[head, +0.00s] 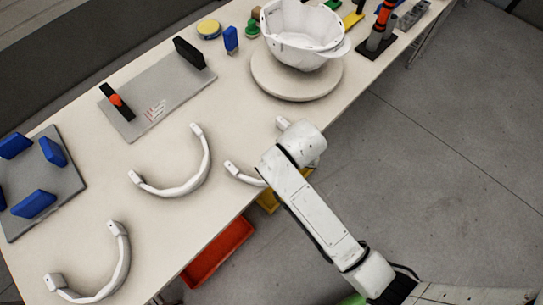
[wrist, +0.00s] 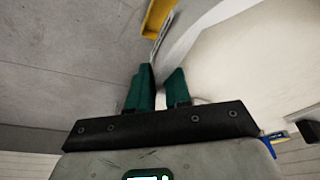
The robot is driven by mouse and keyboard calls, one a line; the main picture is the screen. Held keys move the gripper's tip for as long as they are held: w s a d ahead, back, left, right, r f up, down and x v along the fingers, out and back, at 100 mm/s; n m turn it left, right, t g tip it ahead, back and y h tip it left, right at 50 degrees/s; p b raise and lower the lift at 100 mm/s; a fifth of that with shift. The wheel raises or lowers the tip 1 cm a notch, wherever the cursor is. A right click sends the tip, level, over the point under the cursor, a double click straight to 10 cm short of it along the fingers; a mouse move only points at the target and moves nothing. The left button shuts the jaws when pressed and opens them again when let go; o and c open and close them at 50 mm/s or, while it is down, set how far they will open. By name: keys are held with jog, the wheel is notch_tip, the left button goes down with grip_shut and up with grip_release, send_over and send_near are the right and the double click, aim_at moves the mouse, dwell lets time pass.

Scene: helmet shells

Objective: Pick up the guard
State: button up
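Three white C-shaped guards lie on the cream table in the head view. One guard (head: 186,186) lies in the middle and another guard (head: 121,269) lies at the front left. The third guard (head: 244,177) is at the table's right edge, with its middle hidden by my arm. My gripper is hidden behind my arm in the head view, over this third guard. In the wrist view, my gripper (wrist: 159,74) has two green fingers a small gap apart. A pale curved band (wrist: 192,38) runs up from the gap. I cannot tell whether the fingers press on it.
A white helmet shell (head: 296,29) rests on a round stand (head: 294,81) at the back. A grey plate (head: 155,96) with black posts and a grey fixture (head: 70,190) with blue blocks stand left. A red bin (head: 220,252) is below the table edge.

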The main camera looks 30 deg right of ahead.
grip_shut()
jog(key=shift+r, duration=0.1)
